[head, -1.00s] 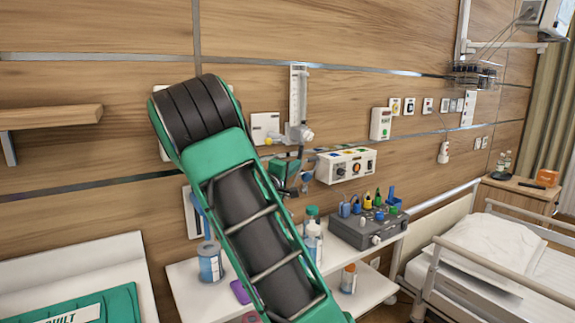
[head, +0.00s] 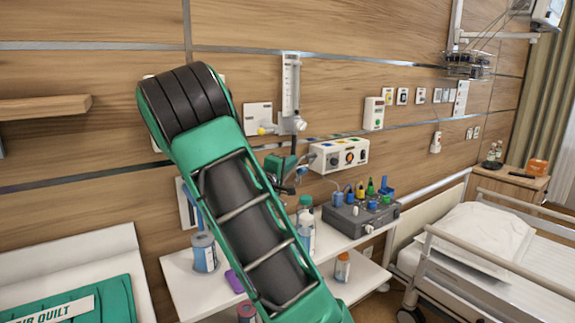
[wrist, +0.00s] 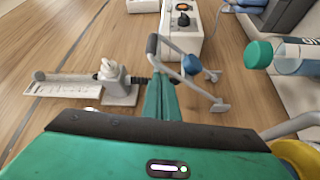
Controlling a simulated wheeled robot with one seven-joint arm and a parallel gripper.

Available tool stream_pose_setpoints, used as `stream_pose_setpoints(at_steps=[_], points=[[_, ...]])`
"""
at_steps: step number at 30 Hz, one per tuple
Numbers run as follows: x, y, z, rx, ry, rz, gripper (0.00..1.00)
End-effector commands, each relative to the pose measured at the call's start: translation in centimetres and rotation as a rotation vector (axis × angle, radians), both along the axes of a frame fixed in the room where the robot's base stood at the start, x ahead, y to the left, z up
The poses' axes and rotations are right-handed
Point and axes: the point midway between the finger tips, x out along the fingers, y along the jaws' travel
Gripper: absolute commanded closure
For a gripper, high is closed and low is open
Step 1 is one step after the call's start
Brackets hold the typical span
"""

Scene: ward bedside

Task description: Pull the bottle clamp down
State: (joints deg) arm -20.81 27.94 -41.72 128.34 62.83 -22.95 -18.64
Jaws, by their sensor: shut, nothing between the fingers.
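My gripper (head: 277,167) is beside the wall, left of and just below a white control box. In the wrist view, its dark green fingers (wrist: 160,98) are together with nothing between them. A grey bent bar with a blue knob (wrist: 192,65) is right beside the fingertips; it may be the bottle clamp, but I cannot tell for sure. Whether the fingers touch the bar is unclear. In the head view my arm and gripper partly hide this spot.
The white control box (head: 340,155) and a flowmeter (head: 290,85) are on the wall close by. Below, a shelf (head: 335,242) carries a grey case (head: 350,222) and bottles, including a green-capped one (wrist: 258,54). A bed (head: 485,235) stands at the right.

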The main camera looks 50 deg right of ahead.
Motion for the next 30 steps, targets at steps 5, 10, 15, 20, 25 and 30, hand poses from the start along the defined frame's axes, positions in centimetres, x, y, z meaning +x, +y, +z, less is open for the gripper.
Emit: stream_pose_setpoints(at_steps=[5,10,15,20,25,30], points=[[-0.5,2.3,-0.3,0.001,0.003,0.004,1.00],[-1.3,5.5,-0.6,0.000,0.003,0.006,1.00],[-2.1,8.1,-0.9,0.001,0.003,0.004,1.00],[-2.6,9.6,-1.0,0.000,0.001,0.002,1.00],[-2.7,10.1,-1.1,-0.001,0.001,0.002,1.00],[-2.7,10.1,-1.1,0.000,0.001,0.001,1.00]])
